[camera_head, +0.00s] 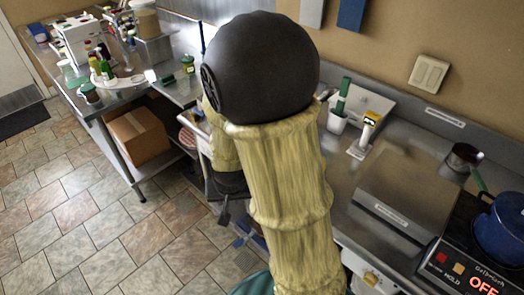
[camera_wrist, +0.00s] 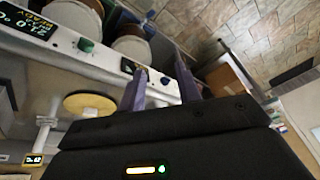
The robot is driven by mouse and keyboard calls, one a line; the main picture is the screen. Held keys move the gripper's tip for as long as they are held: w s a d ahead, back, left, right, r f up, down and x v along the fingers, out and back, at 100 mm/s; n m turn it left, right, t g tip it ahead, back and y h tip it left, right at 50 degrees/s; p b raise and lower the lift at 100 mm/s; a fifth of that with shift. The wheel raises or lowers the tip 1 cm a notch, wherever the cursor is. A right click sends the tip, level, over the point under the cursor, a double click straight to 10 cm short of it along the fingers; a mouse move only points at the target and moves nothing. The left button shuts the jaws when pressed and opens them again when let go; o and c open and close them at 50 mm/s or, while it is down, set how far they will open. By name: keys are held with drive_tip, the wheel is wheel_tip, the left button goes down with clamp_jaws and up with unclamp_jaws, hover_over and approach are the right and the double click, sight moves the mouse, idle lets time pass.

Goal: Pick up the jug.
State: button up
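I cannot make out a jug for certain in either view. My gripper shows in the wrist view (camera_wrist: 161,86) with its two grey-purple fingers apart and nothing visible between them. In the head view a dark part of my gripper (camera_head: 225,212) hangs low by the counter front, partly hidden by my arm. My arm's large dark joint and yellowish sleeve cover the middle of the head view and hide part of the counter behind.
A blue pot (camera_head: 502,228) sits on a hot plate at right. A white cup (camera_head: 337,122) stands on the steel counter. A cardboard box (camera_head: 138,136) is under the left table. In the wrist view, round pale-topped containers (camera_wrist: 131,47) stand beyond a white edge. Tiled floor is free at left.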

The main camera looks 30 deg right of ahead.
drive_tip(key=w+d+f+m+t+h+b, duration=0.1)
drive_tip(key=w+d+f+m+h+b, duration=0.15)
drive_tip(key=f, duration=0.45)
drive_tip(key=w+d+f+m+t+h+b, duration=0.1)
drive_tip(key=w+d+f+m+h+b, duration=0.2)
drive_tip(key=f, duration=0.5)
drive_tip(key=w+r+t+h+b, duration=0.1)
drive_tip(key=t+h+b, duration=0.1)
drive_tip(key=w+r+t+h+b, duration=0.1)
drive_tip(key=w+t+h+b, duration=0.1)
drive_tip(key=h, duration=0.1)
drive_tip(key=w+r+m+t+h+b, duration=0.1)
drive_tip(key=t+h+b, duration=0.1)
drive_tip(key=h, duration=0.1)
drive_tip(key=shift+w+d+r, duration=0.15)
drive_tip(key=shift+d+r, duration=0.1)
drive_tip(key=shift+d, duration=0.05)
drive_tip(key=shift+p+x, duration=0.85)
drive_tip(key=shift+x, duration=5.3)
